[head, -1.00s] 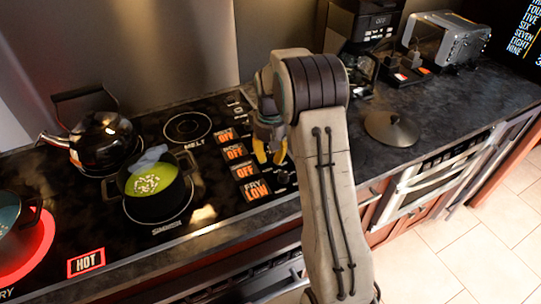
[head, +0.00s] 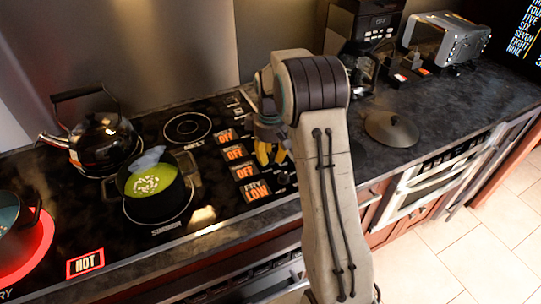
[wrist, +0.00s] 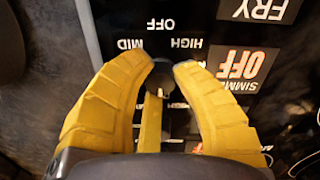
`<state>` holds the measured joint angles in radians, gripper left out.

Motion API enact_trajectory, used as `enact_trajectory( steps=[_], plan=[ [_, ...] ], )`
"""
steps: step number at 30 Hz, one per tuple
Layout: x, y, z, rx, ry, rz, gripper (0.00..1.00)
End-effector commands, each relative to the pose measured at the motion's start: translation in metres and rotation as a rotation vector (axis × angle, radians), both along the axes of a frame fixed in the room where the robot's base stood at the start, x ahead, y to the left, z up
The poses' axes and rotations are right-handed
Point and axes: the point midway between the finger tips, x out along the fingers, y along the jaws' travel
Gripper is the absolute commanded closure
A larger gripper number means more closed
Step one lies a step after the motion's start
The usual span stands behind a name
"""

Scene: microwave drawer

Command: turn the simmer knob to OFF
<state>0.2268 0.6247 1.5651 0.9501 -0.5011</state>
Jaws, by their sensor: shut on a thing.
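The simmer knob (wrist: 160,79) is a small dark knob with a pale mark, between my fingertips in the wrist view. My gripper (wrist: 165,66) has yellow fingers closed around it; it also shows over the control panel in the head view (head: 271,156). The fingers hide much of the knob. The labels OFF, HIGH and MID show beyond the fingertips. The simmer display (wrist: 240,65) right of the fingers reads OFF in orange; it also shows in the head view (head: 243,170).
A pot of green soup (head: 152,188) sits on the simmer burner. A kettle (head: 103,138) stands behind it, and a red-lit burner (head: 28,255) glows at left beside a HOT sign. The fry display (head: 255,190) reads LOW. A lid (head: 392,130) lies on the right counter.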

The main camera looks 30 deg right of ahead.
Motion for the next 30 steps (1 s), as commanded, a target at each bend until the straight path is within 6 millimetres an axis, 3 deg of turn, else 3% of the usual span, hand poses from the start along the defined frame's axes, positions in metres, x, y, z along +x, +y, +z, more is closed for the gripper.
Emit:
enact_trajectory(
  steps=[5,6,14,23,30],
  plan=[
    [-0.004,0.001,-0.004,0.004,0.018,0.0,1.0],
    [-0.004,0.001,-0.004,0.004,0.018,0.0,0.7],
    [-0.002,0.0,-0.002,0.002,0.009,-0.001,0.47],
    [-0.001,0.0,0.001,0.0,0.003,-0.001,0.47],
    [0.0,0.0,0.027,0.0,-0.001,-0.001,0.47]
  ],
)
